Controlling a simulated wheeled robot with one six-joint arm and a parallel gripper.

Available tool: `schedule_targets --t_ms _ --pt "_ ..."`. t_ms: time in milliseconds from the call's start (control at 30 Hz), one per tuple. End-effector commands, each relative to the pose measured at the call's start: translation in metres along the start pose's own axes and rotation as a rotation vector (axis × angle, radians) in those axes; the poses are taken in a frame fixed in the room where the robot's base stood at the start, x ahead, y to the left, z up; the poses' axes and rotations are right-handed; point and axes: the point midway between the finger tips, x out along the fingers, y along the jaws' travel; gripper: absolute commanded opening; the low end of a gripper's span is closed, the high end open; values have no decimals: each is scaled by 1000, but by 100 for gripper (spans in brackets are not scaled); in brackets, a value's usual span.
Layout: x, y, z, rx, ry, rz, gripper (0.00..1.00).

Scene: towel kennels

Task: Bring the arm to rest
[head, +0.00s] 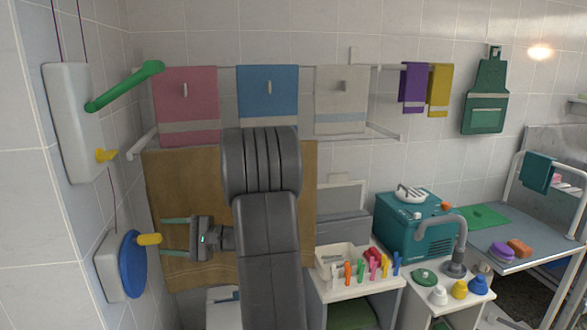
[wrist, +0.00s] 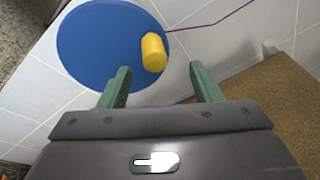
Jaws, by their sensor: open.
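My gripper (head: 174,236) is at the left in the head view, its two green fingers pointing left and set well apart. It is empty. The fingers (wrist: 163,86) also show in the wrist view, with nothing between them at the tips. Beyond them is a blue disc (head: 132,265) with a yellow knob (head: 149,239) on a white wall box. In the wrist view the blue disc (wrist: 90,50) and yellow knob (wrist: 154,52) lie just past the fingertips, and the knob looks apart from both fingers. My arm fills the middle of the head view.
A brown towel (head: 180,180) hangs behind my gripper. A white box (head: 72,120) with a green lever (head: 125,86) is on the left wall. Pink (head: 187,95), blue (head: 267,90) and white towels (head: 341,95) hang behind. A cart with clothes pegs (head: 370,262) stands right of my arm.

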Motion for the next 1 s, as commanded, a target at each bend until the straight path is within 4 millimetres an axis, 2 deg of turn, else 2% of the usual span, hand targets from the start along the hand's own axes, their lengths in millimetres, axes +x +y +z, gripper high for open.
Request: schedule_targets --t_ms 100,300,600,1000 --pt "25 2 7 2 -4 3 58" --pt "60 6 15 2 -2 2 58" --pt "49 28 34 1 0 0 58" --pt "48 29 35 0 1 0 58"
